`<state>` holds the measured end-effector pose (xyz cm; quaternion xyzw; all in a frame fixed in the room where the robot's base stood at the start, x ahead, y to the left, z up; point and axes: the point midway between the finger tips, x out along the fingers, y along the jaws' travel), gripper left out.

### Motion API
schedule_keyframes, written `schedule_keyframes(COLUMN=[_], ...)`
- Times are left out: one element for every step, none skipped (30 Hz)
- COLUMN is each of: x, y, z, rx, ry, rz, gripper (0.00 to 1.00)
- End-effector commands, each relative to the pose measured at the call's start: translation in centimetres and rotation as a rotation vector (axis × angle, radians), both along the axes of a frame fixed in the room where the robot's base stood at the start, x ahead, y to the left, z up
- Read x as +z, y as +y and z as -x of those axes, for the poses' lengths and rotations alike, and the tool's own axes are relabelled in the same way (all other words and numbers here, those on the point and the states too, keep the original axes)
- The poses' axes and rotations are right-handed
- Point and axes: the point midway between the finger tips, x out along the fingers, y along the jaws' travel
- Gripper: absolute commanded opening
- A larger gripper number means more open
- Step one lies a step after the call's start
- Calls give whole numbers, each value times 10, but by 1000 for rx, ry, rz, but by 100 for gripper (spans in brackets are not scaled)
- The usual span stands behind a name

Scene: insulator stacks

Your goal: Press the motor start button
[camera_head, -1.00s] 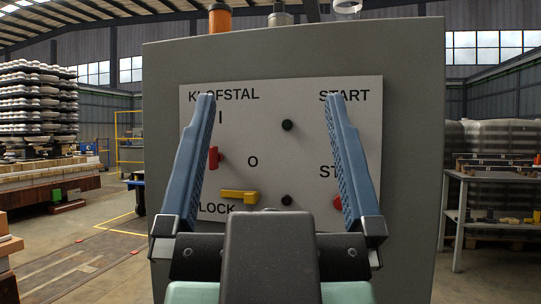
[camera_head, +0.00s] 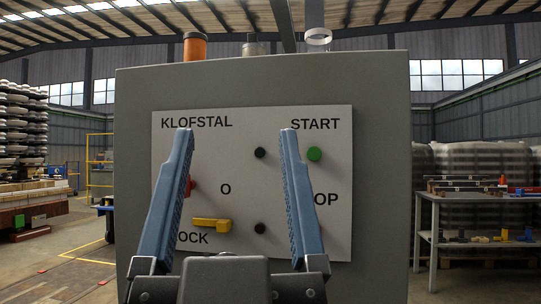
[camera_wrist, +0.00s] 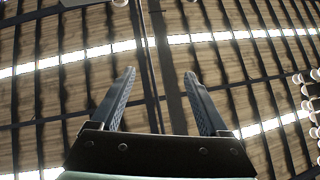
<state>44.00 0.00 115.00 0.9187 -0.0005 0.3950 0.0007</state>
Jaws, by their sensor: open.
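The grey control cabinet (camera_head: 385,200) faces me with a pale panel (camera_head: 215,140) on its front. The green button (camera_head: 314,154) sits below the word START at the panel's upper right. My gripper (camera_head: 234,140) is open, with its two blue fingers pointing up in front of the panel and nothing between them. The right fingertip stands just left of the green button in the picture. I cannot tell how far it is from the panel. The red button by the word STOP is hidden behind the right finger. In the wrist view my gripper (camera_wrist: 160,75) is open against the roof.
A red knob (camera_head: 191,187), a yellow lever (camera_head: 211,225) and black knobs (camera_head: 260,153) stick out of the panel. An orange lamp (camera_head: 194,47) tops the cabinet. A shelf table (camera_head: 431,240) stands right and stacked insulators (camera_head: 20,130) left.

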Motion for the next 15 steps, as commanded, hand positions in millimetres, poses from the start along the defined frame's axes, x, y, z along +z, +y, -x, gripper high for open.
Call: schedule_keyframes(x=[0, 0, 0, 0, 0, 0, 0, 0, 0, 0, 0, 0, 0, 0, 0], y=[0, 0, 0, 0, 0, 0, 0, 0, 0, 0, 0, 0, 0, 0, 0], z=[0, 0, 0, 0, 0, 0, 0, 0, 0, 0, 0, 0, 0, 0, 0], rx=[0, 0, 0, 0, 0, 0, 0, 0, 0, 0, 0, 0, 0, 0, 0], ry=[0, 0, 0, 0, 0, 0, 0, 0, 0, 0, 0, 0, 0, 0, 0], rz=[0, 0, 0, 0, 0, 0, 0, 0, 0, 0, 0, 0, 0, 0, 0], gripper=[68, 62, 55, 50, 44, 37, 32, 26, 19, 14, 8, 1, 0, 0, 0])
